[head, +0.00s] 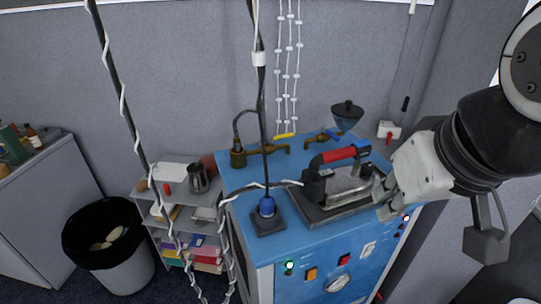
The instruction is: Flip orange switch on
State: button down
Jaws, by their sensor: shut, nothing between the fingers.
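My gripper (384,203) is shut and empty at the right side of the cabinet, beside the iron's base and near the top's front edge. It is up and to the right of the orange switch, clearly apart from it. Its fingertips are small and partly hard to make out.
A blue plug (267,207) sits on a dark block at the front left. A red switch (344,261) is on the panel. A bin (125,270) and shelves stand left.

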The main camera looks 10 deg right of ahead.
aim_at(312, 276)
jog(key=i+j, duration=0.1)
jog(key=z, duration=0.55)
jog(key=j+z, duration=0.2)
jog(key=z, duration=0.3)
jog(key=k+j+z, duration=0.1)
jog(key=z, duration=0.35)
jog(key=k+j+z, duration=0.1)
jog(key=z, duration=0.4)
jog(key=k+j+z, duration=0.1)
jog(key=z, duration=0.35)
jog(key=k+j+z, duration=0.3)
jog(key=k+z, duration=0.15)
jog(key=k, duration=0.15)
jog(key=k+j+z, duration=0.1)
jog(key=k+z, duration=0.35)
jog(key=k, duration=0.7)
